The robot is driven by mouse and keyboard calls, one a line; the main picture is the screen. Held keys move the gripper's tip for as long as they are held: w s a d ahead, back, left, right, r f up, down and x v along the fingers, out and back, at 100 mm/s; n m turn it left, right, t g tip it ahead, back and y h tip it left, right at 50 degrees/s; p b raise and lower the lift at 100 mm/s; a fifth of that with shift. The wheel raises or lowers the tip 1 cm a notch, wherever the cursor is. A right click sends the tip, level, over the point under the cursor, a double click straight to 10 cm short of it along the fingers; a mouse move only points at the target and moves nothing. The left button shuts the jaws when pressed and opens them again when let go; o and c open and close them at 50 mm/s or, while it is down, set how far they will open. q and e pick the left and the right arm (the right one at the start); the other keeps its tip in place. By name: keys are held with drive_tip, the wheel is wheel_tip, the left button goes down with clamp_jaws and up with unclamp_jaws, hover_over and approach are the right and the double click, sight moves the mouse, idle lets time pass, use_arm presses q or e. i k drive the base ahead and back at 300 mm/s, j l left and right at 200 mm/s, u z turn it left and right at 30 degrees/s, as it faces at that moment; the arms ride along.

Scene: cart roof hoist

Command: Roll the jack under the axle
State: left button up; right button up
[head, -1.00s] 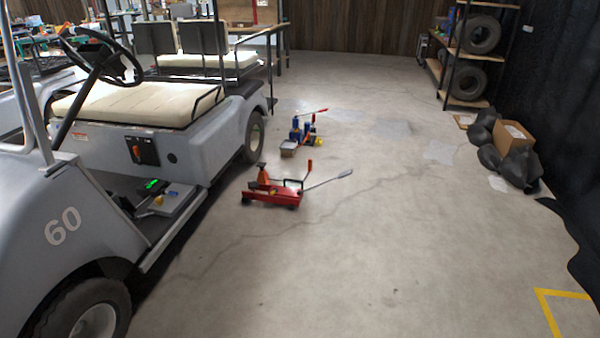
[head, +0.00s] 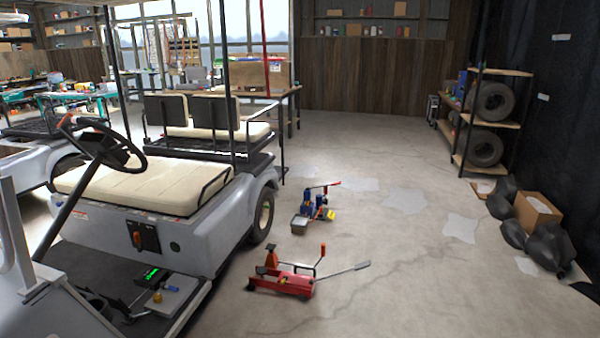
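A red floor jack (head: 284,282) sits on the concrete floor to the right of the cart, with its long grey-tipped handle pointing right. An orange jack stand (head: 271,259) stands at or behind its left end. The grey golf cart (head: 200,225) with cream seats fills the left side. Its rear wheel (head: 265,212) is in view behind the jack; the axle is hidden beneath the body. The jack lies outside the cart's side, apart from the rear wheel. Neither of my grippers shows.
A blue bottle jack (head: 308,204) and small items stand on the floor near the rear wheel. Black bags (head: 550,247) and a cardboard box (head: 536,212) lie at right, below a tyre rack (head: 487,130).

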sight(298, 284)
drive_tip(key=i+u, duration=0.15)
drive_tip(key=i, duration=1.9)
